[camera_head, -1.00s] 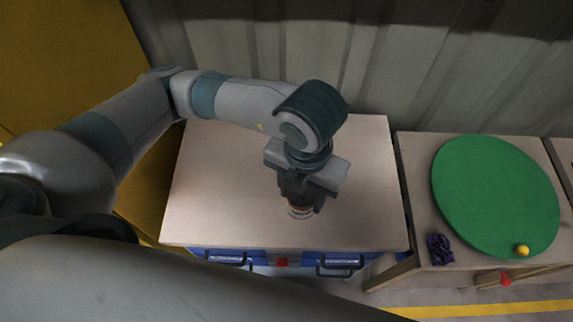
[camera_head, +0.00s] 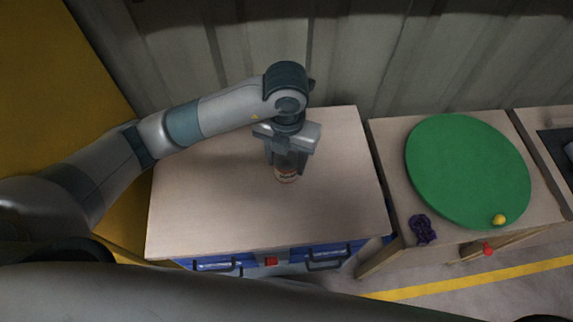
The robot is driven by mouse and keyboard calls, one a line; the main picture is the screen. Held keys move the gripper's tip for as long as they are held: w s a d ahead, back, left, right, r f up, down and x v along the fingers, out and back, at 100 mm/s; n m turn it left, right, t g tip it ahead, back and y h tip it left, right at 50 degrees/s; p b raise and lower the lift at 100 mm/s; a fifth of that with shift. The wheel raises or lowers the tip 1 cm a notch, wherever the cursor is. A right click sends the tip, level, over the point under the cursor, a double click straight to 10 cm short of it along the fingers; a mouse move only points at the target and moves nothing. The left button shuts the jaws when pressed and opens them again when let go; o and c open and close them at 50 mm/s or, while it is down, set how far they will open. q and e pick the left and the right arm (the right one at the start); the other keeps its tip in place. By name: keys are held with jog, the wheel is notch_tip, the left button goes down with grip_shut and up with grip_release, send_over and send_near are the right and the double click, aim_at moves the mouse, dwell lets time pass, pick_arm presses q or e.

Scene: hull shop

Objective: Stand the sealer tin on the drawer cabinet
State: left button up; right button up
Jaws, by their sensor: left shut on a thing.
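My left gripper (camera_head: 287,161) points down over the drawer cabinet and is shut on the sealer tin (camera_head: 286,175). The tin is a small can with a pale and orange-red label, and the fingers hide its upper part. It looks upright. It is at or just above the cabinet top; I cannot tell whether it touches. The drawer cabinet (camera_head: 210,225) has a pale wooden top and blue drawers with dark handles at its front. My right gripper is not in view.
To the right, a lower wooden table bears a big green disc (camera_head: 468,165), a yellow ball (camera_head: 498,220) and a dark purple crumpled thing (camera_head: 422,229). A red thing (camera_head: 487,249) shows below its front edge. A corrugated wall stands behind. The cabinet top is otherwise bare.

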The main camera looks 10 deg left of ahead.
pick_arm(q)
jog(key=shift+w+f, duration=0.2)
jog(key=shift+w, duration=0.15)
jog(key=shift+f+p, duration=0.6)
jog(key=shift+f, duration=1.4)
jog(key=shift+f, duration=0.2)
jog(key=o, duration=1.3)
jog(key=shift+r, duration=0.1)
